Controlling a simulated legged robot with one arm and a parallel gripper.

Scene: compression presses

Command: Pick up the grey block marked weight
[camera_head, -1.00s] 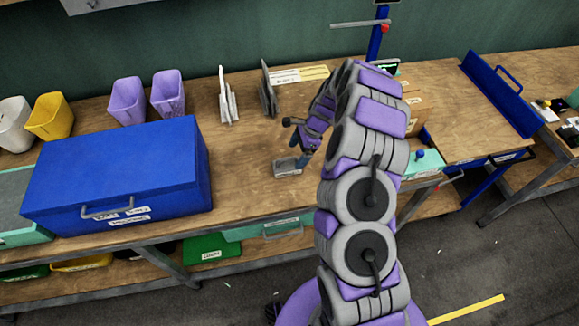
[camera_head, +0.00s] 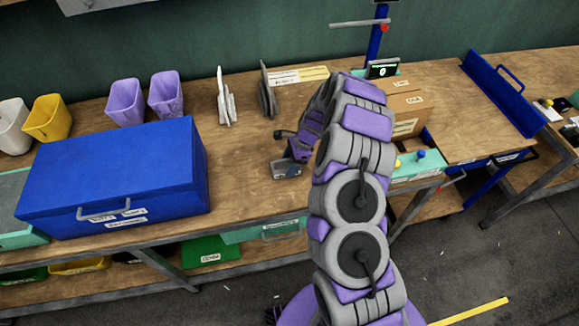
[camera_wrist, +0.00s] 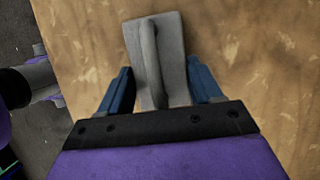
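The grey block (camera_wrist: 176,50), a flat plate with a raised handle bar, lies on the wooden bench in the wrist view. In the head view the block (camera_head: 286,170) sits near the bench's front edge, partly covered by my gripper. My gripper (camera_wrist: 160,82) has its two blue fingers apart, one on each side of the block's near part. A gap shows beside the left finger; the right finger is very close to the block. No marking on the block is readable.
A blue case (camera_head: 115,178) stands to the left on the bench. Purple bins (camera_head: 126,103), a white bracket (camera_head: 225,100) and a grey one (camera_head: 267,95) stand behind. Cardboard boxes (camera_head: 406,106) and a small display (camera_head: 383,69) are to the right. Bare bench lies around the block.

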